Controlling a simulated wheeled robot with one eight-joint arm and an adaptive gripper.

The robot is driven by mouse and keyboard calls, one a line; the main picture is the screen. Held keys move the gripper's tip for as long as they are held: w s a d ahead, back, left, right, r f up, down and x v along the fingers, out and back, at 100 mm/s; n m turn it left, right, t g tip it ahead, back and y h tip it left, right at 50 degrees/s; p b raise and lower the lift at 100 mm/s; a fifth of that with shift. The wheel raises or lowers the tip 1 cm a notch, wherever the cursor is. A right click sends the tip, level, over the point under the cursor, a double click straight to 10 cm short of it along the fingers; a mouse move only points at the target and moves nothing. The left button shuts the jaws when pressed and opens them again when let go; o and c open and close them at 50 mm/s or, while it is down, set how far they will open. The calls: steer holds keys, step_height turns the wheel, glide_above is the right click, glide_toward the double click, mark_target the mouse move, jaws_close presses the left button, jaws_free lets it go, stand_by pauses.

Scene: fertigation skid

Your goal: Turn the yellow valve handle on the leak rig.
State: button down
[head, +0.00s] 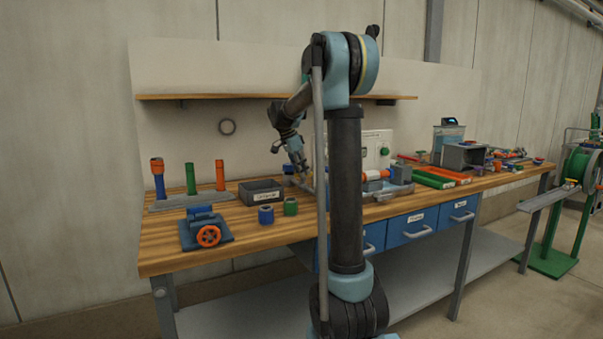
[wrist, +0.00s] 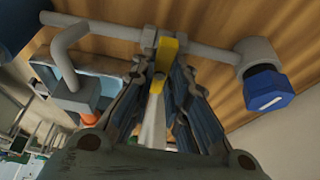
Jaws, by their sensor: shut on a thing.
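The yellow valve handle (wrist: 157,83) shows in the middle of the wrist view, between the two fingers of my gripper (wrist: 162,68). The fingers are shut on it. The handle belongs to the leak rig, a grey pipe (wrist: 215,50) with a curved grey spout (wrist: 68,48) at left and a blue end cap (wrist: 267,92) at right. In the head view my gripper (head: 301,168) is low over the bench, left of my column. The yellow handle cannot be made out there, and my column hides part of the rig.
On the wooden bench (head: 180,250) stand a grey bin (head: 262,190), blue and green fittings (head: 290,206), a blue valve with an orange wheel (head: 208,236) and a pipe stand (head: 190,203). A shelf (head: 220,96) hangs above.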

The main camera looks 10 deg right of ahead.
steer(key=shift+w+a, duration=0.1)
steer(key=c, duration=1.6)
jaws_free()
steer(key=shift+o, duration=0.2)
steer(key=shift+r, duration=0.1)
steer(key=v, duration=1.1)
steer(key=shift+a+r, duration=0.2)
steer(key=shift+r, duration=0.1)
